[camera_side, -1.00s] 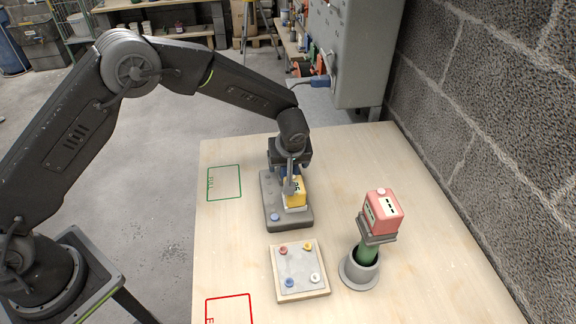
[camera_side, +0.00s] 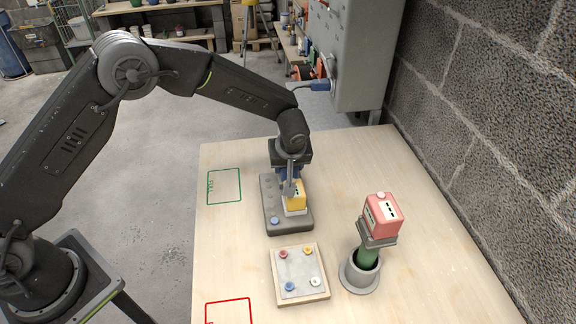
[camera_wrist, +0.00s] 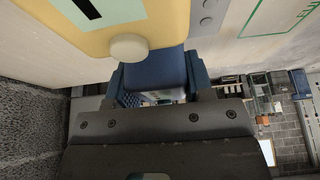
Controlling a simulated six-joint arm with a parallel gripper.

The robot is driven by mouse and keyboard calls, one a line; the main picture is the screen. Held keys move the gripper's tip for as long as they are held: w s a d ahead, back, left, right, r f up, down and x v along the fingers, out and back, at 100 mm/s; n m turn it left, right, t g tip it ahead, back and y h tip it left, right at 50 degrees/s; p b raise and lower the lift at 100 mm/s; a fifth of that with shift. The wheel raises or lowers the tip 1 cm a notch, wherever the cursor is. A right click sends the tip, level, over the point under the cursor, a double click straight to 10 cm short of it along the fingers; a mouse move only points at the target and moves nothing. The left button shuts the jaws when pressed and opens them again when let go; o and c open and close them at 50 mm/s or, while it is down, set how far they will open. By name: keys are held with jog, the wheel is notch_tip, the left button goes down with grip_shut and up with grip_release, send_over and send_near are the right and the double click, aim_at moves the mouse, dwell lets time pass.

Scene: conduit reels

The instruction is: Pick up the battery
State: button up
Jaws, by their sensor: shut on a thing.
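My gripper (camera_side: 289,183) points down over a grey dock (camera_side: 297,222) on the table. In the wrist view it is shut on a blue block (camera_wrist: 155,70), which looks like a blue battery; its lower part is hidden. A yellow battery (camera_side: 297,198) with a dark-marked label stands in the dock right beside the gripper. It also shows close up in the wrist view (camera_wrist: 165,20), with a cream knob. A red battery (camera_side: 382,217) sits tilted on top of a green-handled tool (camera_side: 366,256), which stands in a grey round holder (camera_side: 358,277).
A square board (camera_side: 300,272) with coloured knobs lies in front of the dock. A green outline (camera_side: 224,187) and a red outline (camera_side: 229,311) mark bare table to the left. A block wall (camera_side: 480,110) rises at the right. A grey cabinet (camera_side: 350,60) stands behind.

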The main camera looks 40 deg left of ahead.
jog(key=r, duration=0.4)
jog(key=shift+a+r, duration=0.1)
jog(key=shift+a, duration=0.3)
jog(key=s+a+r, duration=0.3)
jog(key=a+r, duration=0.3)
jog(key=a, duration=0.4)
jog(key=s+a+f, duration=0.3)
jog(key=s+a, duration=0.9)
jog(key=a, duration=0.2)
jog(key=w+d+f, duration=0.2)
jog(key=d, duration=0.1)
jog(key=w+d+f, duration=0.2)
jog(key=d, duration=0.1)
jog(key=w+d+f, duration=0.2)
jog(key=d+f, duration=0.1)
jog(key=shift+d, duration=0.2)
jog(key=shift+w+d+f, duration=0.1)
jog(key=shift+f, duration=2.05)
jog(key=shift+f, duration=0.1)
